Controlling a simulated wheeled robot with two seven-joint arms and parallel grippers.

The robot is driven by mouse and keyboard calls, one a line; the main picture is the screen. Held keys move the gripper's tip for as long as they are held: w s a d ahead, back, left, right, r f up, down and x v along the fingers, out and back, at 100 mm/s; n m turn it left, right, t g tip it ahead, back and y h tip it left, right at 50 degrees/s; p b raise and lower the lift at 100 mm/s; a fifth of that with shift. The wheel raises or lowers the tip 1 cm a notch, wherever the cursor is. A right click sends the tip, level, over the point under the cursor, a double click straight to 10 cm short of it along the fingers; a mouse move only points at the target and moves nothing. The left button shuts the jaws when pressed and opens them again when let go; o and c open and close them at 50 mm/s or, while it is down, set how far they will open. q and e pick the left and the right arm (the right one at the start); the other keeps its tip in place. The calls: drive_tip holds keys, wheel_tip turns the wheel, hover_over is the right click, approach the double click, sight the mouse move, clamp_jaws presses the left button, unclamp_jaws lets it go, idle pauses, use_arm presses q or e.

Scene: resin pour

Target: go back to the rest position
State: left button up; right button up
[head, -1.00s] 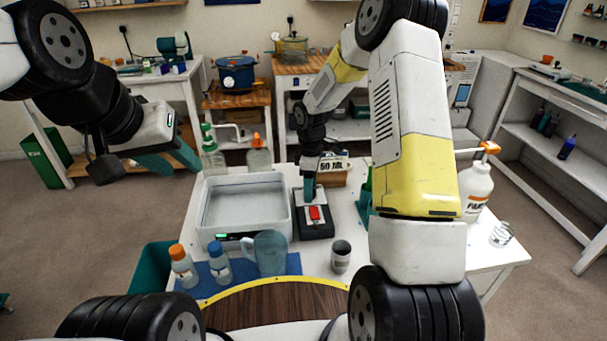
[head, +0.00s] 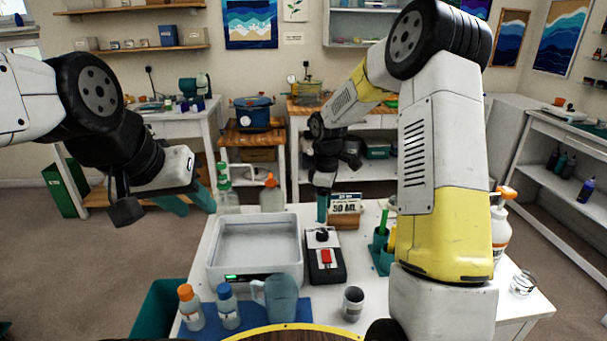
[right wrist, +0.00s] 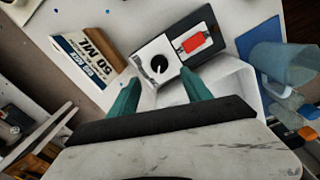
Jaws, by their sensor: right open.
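My left gripper (head: 190,203) hangs in the air at the left, clear of the white table. Its teal fingers are apart, with nothing seen between them. My right gripper (head: 322,207) points down above the back of the black and white device with a knob and a red switch (head: 325,262). In the right wrist view its teal fingers (right wrist: 158,92) are spread and empty, and the device (right wrist: 183,55) lies just beyond them, apart from them.
The white table holds a white tray (head: 213,262), a "50 ML" box (head: 346,208), two bottles (head: 191,310), a blue pitcher (head: 281,300), a dark cup (head: 352,304) and a pump bottle (head: 501,225). A green cup with sticks (head: 380,240) stands near my right forearm.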

drive_tip(key=s+d+r+m+t+y, duration=0.15)
drive_tip(key=s+r+m+t, duration=0.25)
drive_tip(key=s+r+m, duration=1)
drive_tip(key=s+r+t, duration=0.2)
drive_tip(key=s+r, duration=0.4)
drive_tip(key=s, duration=0.6)
drive_tip(key=shift+s+d+r+n+y, duration=0.2)
drive_tip(key=shift+s+r+n+y, duration=0.1)
drive_tip(key=shift+r+y, duration=0.1)
